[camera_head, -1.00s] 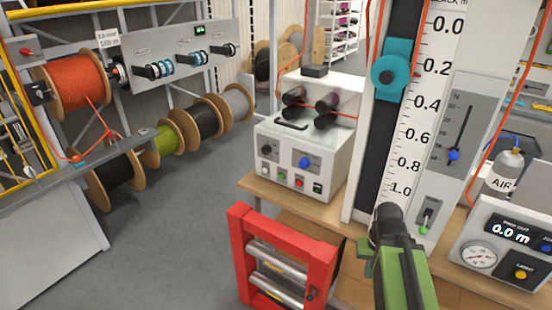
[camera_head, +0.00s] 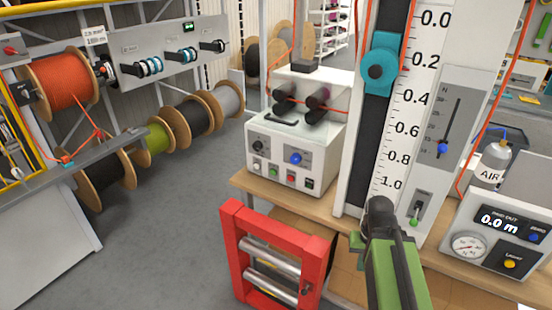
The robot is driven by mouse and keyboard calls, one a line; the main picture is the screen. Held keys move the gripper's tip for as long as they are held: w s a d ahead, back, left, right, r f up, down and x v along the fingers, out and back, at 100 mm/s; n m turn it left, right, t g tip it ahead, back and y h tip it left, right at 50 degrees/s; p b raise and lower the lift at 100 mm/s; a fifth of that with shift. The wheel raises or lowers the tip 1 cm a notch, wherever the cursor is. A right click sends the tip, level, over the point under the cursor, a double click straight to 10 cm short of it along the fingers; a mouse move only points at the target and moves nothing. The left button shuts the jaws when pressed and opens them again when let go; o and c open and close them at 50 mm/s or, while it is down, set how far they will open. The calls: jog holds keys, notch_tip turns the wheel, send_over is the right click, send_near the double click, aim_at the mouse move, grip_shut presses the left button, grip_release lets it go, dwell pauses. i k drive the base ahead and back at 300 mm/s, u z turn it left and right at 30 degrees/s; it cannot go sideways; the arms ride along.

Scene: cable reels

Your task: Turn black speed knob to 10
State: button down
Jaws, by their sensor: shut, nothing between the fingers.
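A black knob (camera_head: 258,145) sits on a grey dial plate on the front of a white machine box (camera_head: 321,160). Its scale and pointer are too small to read. A blue knob (camera_head: 295,158) is to its right on the same front. My gripper (camera_head: 379,207) is at the lower right, dark at the tip with my green arm behind it. It is shut and empty. In the picture it is right of and below the black knob, apart from the box, in front of the scale column's foot.
A red roller frame (camera_head: 231,252) stands in front of the box, below the knobs. Small buttons (camera_head: 290,181) line the box's lower front. A tall scale column (camera_head: 400,120) and a display unit (camera_head: 500,235) are to the right. Grey floor (camera_head: 165,225) is clear at left.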

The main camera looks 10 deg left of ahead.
aim_at(258, 146)
jog(key=u, duration=1.8)
jog(key=i, duration=1)
jog(key=u, duration=1)
jog(key=k, duration=0.8)
jog(key=z, duration=0.15)
jog(key=i, duration=0.25)
jog(key=u, duration=0.15)
